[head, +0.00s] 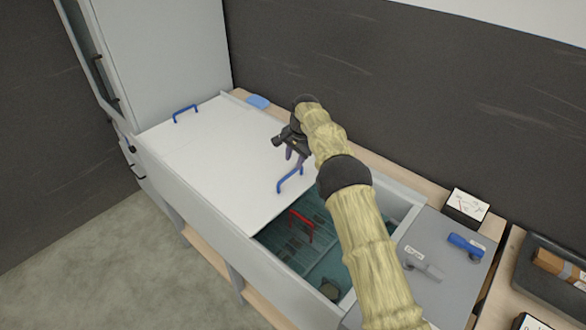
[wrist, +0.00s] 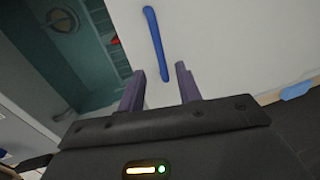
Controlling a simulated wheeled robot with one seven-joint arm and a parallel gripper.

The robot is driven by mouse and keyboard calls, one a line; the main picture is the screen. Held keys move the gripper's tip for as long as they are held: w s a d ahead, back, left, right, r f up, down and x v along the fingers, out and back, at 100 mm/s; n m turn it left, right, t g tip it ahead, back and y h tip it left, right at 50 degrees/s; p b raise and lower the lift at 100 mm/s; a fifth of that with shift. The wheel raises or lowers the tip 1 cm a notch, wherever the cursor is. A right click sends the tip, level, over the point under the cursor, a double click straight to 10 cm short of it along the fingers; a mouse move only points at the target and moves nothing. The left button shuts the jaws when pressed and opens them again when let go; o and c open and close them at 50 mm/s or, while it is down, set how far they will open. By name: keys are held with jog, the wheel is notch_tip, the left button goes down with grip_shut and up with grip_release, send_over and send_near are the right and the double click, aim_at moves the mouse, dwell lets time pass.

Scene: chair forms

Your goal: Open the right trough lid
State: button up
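The trough (head: 194,228) is a long white-walled box along the dark wall. A white lid surface (head: 215,160) covers its left and middle part, and I cannot tell whether it is one panel or two. One blue handle (head: 186,113) is at its far left and another blue handle (head: 290,180) near its right edge. The right part is uncovered, showing a teal interior (head: 325,265). My gripper (head: 293,155) is above the lid by the right blue handle. In the wrist view, my gripper (wrist: 160,70) is open, the handle's (wrist: 155,42) near end between its fingertips, contact unclear.
A red handle (head: 302,225) and a dark round object (head: 330,290) show inside the trough. A grey counter (head: 445,240) to the right holds a blue tool (head: 465,244) and a grey one (head: 422,266). A tall white cabinet (head: 165,55) stands at the left end.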

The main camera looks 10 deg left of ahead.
notch_tip(320, 180, up, 11)
jog(key=d, duration=0.1)
jog(key=shift+s+d+r, duration=0.15)
jog(key=shift+s+d, duration=0.25)
jog(key=shift+s, duration=0.05)
jog(key=shift+d, duration=0.1)
jog(key=s+d+r+n+t+h, duration=0.1)
jog(key=s+d, duration=0.4)
jog(key=d, duration=0.5)
jog(key=s+d+r+n, duration=0.1)
jog(key=s+d, duration=0.3)
jog(key=d, duration=0.5)
jog(key=s+d+f+n, duration=0.1)
jog(key=s+d, duration=0.2)
jog(key=s, duration=0.5)
jog(key=s+d+f+n, duration=0.1)
jog(key=s+d, duration=0.3)
jog(key=s, duration=0.5)
jog(key=s+d+f+n+h, duration=0.1)
jog(key=s+d+f, duration=0.2)
jog(key=s, duration=0.6)
jog(key=shift+d+f+n+t, duration=0.15)
jog(key=shift+d+n+t, duration=0.2)
jog(key=shift+d, duration=0.2)
